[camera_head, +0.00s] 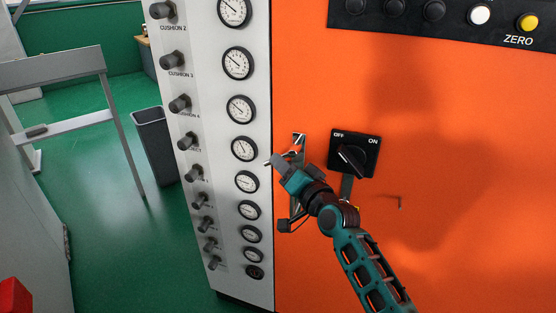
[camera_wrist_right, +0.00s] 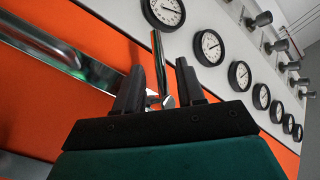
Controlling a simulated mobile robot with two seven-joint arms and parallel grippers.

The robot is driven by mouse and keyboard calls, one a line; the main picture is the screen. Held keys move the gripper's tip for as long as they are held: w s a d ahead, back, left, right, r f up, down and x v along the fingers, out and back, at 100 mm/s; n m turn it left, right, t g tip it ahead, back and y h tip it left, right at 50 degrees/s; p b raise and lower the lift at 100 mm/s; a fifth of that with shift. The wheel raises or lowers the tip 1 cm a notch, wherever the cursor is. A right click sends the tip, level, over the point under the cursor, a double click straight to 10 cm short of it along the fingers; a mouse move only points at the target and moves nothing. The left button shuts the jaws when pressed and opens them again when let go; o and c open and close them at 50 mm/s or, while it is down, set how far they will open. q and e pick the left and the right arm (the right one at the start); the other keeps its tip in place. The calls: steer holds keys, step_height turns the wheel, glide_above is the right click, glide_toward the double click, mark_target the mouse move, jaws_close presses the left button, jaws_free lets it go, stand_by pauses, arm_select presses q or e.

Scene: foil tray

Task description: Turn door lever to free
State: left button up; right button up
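The door lever is a shiny metal piece (camera_head: 298,141) on the orange door's left edge, partly hidden by my right gripper in the head view. My right gripper (camera_head: 274,162) is at the lever. In the right wrist view, a thin metal lever part (camera_wrist_right: 157,60) stands between the two dark fingers of my right gripper (camera_wrist_right: 164,82). The fingers are apart, with gaps beside the metal; firm contact does not show. A long metal bar (camera_wrist_right: 85,62) runs to the left across the orange surface. My left gripper is not in view.
A black OFF/ON rotary switch (camera_head: 354,155) is just right of my right gripper. A white panel (camera_head: 215,90) with several gauges and knobs stands to its left. A dark bin (camera_head: 153,145) and a grey frame (camera_head: 60,125) stand on the green floor farther left.

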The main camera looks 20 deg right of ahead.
steer(key=shift+x, duration=1.85)
steer(key=shift+c, duration=0.2)
jaws_close()
